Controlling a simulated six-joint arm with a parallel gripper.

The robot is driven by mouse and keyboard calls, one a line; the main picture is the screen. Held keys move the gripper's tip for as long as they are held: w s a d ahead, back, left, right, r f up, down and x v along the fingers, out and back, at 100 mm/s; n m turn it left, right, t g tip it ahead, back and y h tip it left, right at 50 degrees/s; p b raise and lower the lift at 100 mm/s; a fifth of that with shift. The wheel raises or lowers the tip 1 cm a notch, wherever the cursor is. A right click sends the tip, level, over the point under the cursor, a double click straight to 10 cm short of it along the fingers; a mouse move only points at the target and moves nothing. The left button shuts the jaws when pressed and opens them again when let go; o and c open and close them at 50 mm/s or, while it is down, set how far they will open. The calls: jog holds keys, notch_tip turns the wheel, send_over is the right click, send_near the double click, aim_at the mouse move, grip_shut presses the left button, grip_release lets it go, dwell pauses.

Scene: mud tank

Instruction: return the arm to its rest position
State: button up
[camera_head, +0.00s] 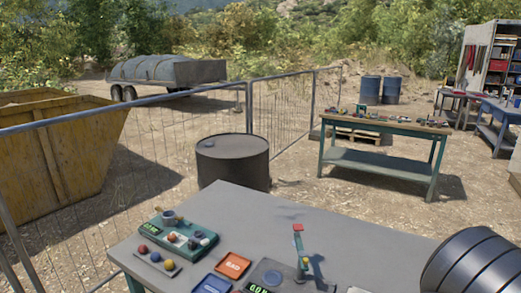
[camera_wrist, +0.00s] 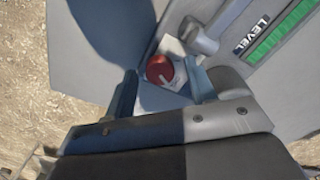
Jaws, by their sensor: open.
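My gripper (camera_wrist: 163,88) shows in the wrist view with its two fingers apart. A red round knob with a pale mark (camera_wrist: 159,68) lies between and just beyond the fingertips. Whether the fingers touch it cannot be told. A grey rounded fitting (camera_wrist: 197,38) stands just beyond the knob. At the right is a panel marked LEVEL with a green gauge (camera_wrist: 282,36). In the head view I cannot make out my gripper.
Behind are a dark drum (camera_head: 233,165), mesh fence and yellow skip (camera_head: 60,150).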

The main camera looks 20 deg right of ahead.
jog(key=shift+r, duration=0.1)
notch_tip(320, 180, up, 18)
notch_tip(320, 180, down, 18)
jog(key=shift+r, duration=0.1)
jog(key=shift+f, duration=0.25)
jog(key=n, duration=1.2)
jog(key=shift+r, duration=1)
